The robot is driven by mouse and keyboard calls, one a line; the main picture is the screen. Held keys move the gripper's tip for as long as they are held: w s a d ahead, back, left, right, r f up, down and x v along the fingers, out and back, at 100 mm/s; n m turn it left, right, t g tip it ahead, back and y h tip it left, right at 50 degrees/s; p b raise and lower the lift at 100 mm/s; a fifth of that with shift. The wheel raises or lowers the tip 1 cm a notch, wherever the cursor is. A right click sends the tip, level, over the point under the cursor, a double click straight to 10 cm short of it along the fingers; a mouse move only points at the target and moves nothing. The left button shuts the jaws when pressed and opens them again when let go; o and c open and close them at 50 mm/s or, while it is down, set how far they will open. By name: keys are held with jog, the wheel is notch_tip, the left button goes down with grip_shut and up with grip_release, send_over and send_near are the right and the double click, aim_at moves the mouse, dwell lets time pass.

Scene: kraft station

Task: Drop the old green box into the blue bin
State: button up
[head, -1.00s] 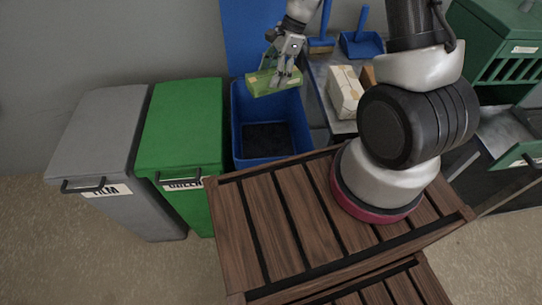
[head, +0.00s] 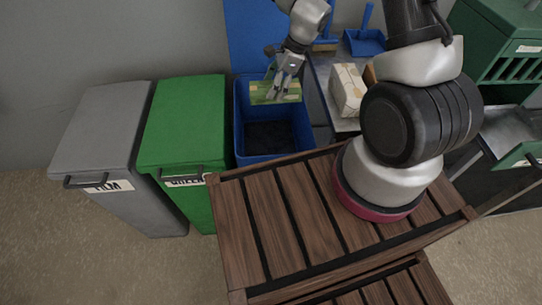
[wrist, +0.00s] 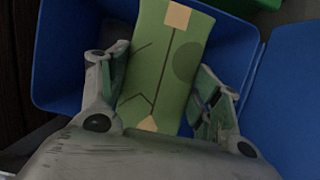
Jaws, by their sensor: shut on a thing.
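The green box (head: 270,93) is held in my gripper (head: 283,88) over the opening of the blue bin (head: 243,140). In the wrist view the green box (wrist: 168,65) sits between the two fingers of my gripper (wrist: 162,95), with tan patches at its ends and thin dark lines on its face. The blue bin's wall (wrist: 70,45) shows around and below the box there. The bin's raised lid (head: 250,35) stands behind it in the head view. The bin's floor looks dark and empty where it shows.
A green bin (head: 185,125) and a grey bin (head: 105,130), both lidded, stand to the left. A wooden slatted deck (head: 290,215) is in front. A pale wrapped package (head: 347,90) lies on a grey bench at right, with a blue dustpan (head: 365,42) behind.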

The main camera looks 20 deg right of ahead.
jog(key=o, duration=1.2)
jog(key=shift+r, duration=0.15)
jog(key=v, duration=1.1)
jog(key=shift+s+d+r, duration=0.1)
jog(key=shift+d+r, duration=0.1)
jog(key=shift+r, duration=0.15)
